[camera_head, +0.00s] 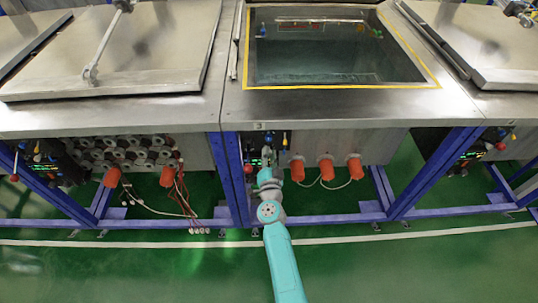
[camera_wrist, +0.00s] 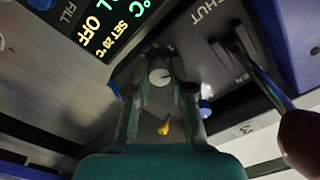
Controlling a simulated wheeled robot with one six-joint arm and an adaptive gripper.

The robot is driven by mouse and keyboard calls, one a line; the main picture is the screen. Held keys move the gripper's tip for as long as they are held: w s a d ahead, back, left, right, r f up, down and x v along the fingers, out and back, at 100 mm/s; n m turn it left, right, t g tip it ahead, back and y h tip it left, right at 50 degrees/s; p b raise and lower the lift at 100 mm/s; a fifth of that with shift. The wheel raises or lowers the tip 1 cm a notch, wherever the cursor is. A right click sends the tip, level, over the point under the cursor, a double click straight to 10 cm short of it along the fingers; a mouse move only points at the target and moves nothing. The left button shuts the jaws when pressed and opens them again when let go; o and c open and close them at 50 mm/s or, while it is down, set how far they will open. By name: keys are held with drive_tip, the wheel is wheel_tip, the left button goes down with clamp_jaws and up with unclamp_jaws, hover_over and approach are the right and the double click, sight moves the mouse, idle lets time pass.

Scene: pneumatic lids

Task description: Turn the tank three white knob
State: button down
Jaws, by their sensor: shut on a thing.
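The white knob (camera_wrist: 160,76) is on the dark control panel of tank three in the wrist view, round and pale with a dark mark on its face. My gripper (camera_wrist: 160,84) is shut on it, one finger on each side. In the head view my gripper (camera_head: 266,163) is at the panel under the tank three rim, which bears a "3" label (camera_head: 259,126). The knob is hidden there behind my arm and gripper.
In the wrist view, a yellow knob (camera_wrist: 164,127), a blue knob (camera_wrist: 205,108), a red ball handle (camera_wrist: 303,140) and a lit display (camera_wrist: 105,25) are close by. Orange-capped fittings (camera_head: 326,170) and blue frame posts (camera_head: 234,180) flank my arm in the head view.

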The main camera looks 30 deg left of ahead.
drive_tip(key=m, duration=1.2)
drive_tip(key=shift+f, duration=0.1)
drive_tip(key=shift+d+m, duration=0.1)
drive_tip(key=shift+m, duration=0.3)
drive_tip(key=c, duration=1)
unclamp_jaws()
drive_tip(key=v, duration=1.2)
